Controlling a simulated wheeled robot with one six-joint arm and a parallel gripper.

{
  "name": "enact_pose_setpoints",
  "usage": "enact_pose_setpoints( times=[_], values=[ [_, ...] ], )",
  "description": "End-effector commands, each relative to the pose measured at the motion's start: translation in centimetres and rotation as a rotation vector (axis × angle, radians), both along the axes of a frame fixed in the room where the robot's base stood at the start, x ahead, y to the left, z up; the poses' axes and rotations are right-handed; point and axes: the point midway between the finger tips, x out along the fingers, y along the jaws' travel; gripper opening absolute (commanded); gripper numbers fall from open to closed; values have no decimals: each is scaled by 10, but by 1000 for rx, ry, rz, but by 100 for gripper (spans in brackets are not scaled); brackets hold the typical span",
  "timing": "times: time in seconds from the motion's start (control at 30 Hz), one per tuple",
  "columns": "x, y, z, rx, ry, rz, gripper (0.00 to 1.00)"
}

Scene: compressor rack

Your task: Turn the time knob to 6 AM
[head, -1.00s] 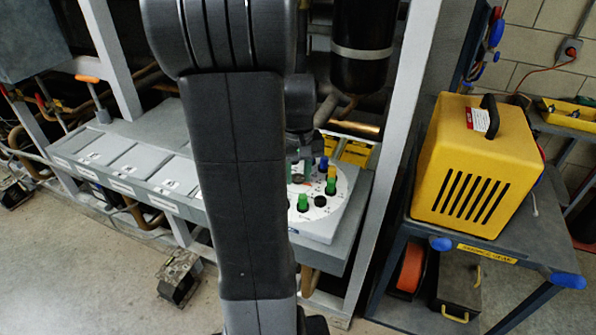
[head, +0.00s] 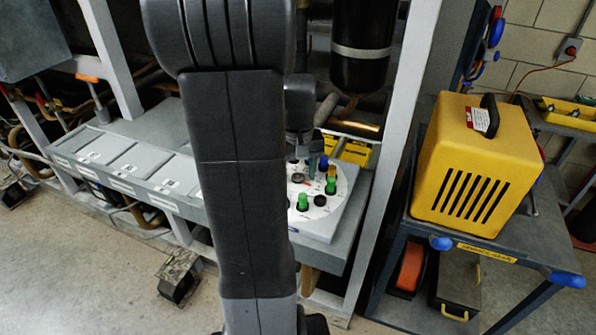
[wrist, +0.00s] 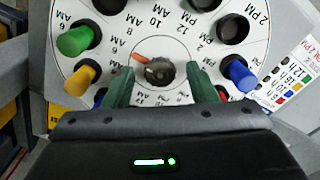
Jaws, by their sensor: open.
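The time knob (wrist: 159,72) is a small dark round knob with an orange-red pointer at the centre of a white round dial (wrist: 185,45). In the wrist view the pointer is directed left and slightly up, towards the printed AM hours. The dial also shows in the head view (head: 325,212), partly hidden by my arm. My gripper (wrist: 161,68) is open. Its two green fingers stand on either side of the knob, with visible gaps. In the head view my gripper (head: 303,166) is over the dial.
Green (wrist: 75,41), yellow (wrist: 80,79), blue (wrist: 239,75) and black pegs stand around the dial's rim, close to the fingers. A colour-coded label (wrist: 290,75) is on the right. In the head view, a yellow machine (head: 478,160) stands on a cart, and a grey upright (head: 392,170) is beside the panel.

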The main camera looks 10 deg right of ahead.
Motion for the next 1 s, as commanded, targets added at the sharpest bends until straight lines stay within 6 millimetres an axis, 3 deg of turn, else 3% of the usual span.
enact_pose_setpoints(
  times=[0.13,0.27,0.7,1.0],
  values=[
    [0,0,4,0,-1,0,52],
    [1,0,21,0,-4,0,52],
    [0,0,115,-1,-4,0,52],
    [0,0,138,0,0,0,52]
  ],
)
